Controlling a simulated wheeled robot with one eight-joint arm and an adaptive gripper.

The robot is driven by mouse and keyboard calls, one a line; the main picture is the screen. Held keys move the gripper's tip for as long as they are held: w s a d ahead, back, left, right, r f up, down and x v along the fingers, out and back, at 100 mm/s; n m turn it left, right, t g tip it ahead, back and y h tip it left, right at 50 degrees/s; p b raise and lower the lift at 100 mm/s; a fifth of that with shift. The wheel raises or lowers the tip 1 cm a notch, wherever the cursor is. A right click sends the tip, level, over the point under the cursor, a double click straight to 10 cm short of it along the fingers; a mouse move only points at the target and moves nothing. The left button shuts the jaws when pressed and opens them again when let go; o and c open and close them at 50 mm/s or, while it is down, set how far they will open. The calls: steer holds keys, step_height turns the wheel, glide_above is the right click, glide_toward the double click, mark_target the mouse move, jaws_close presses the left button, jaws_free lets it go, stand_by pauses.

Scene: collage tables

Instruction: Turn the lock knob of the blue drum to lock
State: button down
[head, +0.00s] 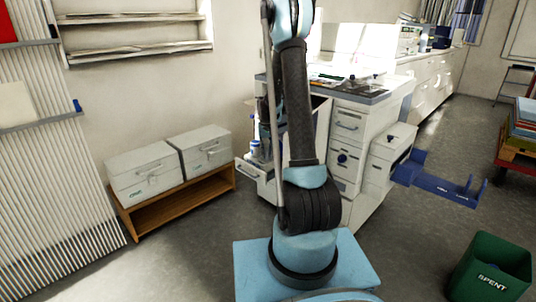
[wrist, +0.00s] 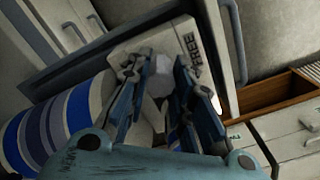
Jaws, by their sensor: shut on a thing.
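In the wrist view, my gripper (wrist: 157,74) is shut on a pale, faceted knob (wrist: 159,82) between its two fingers. The knob sits by a pale block marked "FREE" (wrist: 193,46). A drum with blue and white stripes (wrist: 62,125) lies tilted in the picture at the left, partly hidden by my gripper. I cannot read which way the knob is turned, and no other marking beside it is readable.
In the head view, a white drawer cabinet (head: 347,124) stands behind my arm. Two grey boxes (head: 141,171) rest on a low wooden shelf (head: 180,208) at left. A green "SPENT" bin (head: 490,268) and a blue bracket (head: 440,184) are at right. Floor between is clear.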

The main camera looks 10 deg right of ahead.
steer(key=shift+m, duration=0.7)
steer(key=c, duration=1.4)
jaws_free()
steer(key=shift+o, duration=0.2)
step_height(320, 180, up, 12)
